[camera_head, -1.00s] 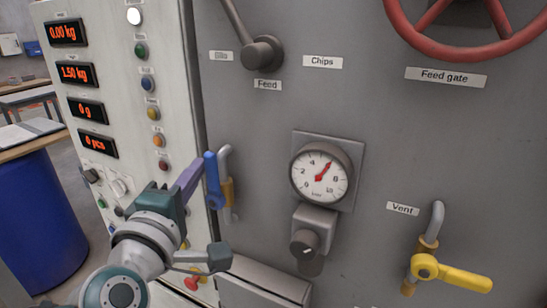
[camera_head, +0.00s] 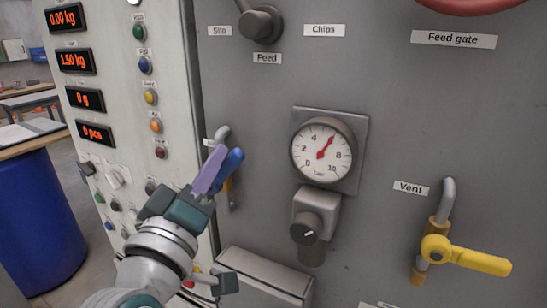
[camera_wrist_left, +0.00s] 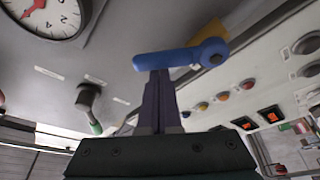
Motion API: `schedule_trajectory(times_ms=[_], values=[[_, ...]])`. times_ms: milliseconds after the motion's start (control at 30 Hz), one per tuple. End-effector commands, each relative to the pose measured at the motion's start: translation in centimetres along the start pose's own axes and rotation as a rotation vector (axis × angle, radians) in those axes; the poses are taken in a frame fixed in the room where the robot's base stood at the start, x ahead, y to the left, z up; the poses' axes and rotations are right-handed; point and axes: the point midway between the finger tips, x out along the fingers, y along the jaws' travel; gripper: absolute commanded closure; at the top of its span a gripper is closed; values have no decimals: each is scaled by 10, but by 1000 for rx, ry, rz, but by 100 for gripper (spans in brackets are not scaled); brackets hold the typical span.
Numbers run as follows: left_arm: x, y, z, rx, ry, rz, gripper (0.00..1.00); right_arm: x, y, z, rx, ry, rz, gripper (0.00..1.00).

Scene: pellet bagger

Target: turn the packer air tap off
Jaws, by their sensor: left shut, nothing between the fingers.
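A tap with a blue lever handle (camera_head: 232,161) sits on the grey machine panel, below the label strip and left of the gauge. Its handle leans up and to the right from the grey pipe and brass body (camera_head: 227,190). My left gripper (camera_head: 216,160) is shut and empty, its purple fingers against or right beside the left side of the handle. In the left wrist view the blue handle (camera_wrist_left: 165,59) lies across the tips of the shut fingers (camera_wrist_left: 158,85); whether they touch I cannot tell. The tap's own label is mostly hidden. My right gripper is out of view.
Right of the tap are a pressure gauge (camera_head: 322,151) and a regulator knob (camera_head: 309,230). The yellow vent tap (camera_head: 465,256) is farther right. A control panel with buttons and displays (camera_head: 76,60) stands at left. A grey ledge (camera_head: 265,278) juts out below.

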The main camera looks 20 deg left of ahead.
Motion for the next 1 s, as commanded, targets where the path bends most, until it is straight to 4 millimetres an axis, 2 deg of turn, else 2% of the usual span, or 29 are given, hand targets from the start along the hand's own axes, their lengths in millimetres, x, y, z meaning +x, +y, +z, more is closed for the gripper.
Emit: schedule_trajectory(times_ms=[33, 500, 1000], values=[[-2, -3, 6, 44, -2, 15, 100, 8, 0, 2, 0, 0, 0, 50], [-11, -2, 32, 460, -3, 161, 100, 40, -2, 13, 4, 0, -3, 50], [-17, -7, 48, 745, -2, 261, 100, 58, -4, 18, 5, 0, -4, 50]])
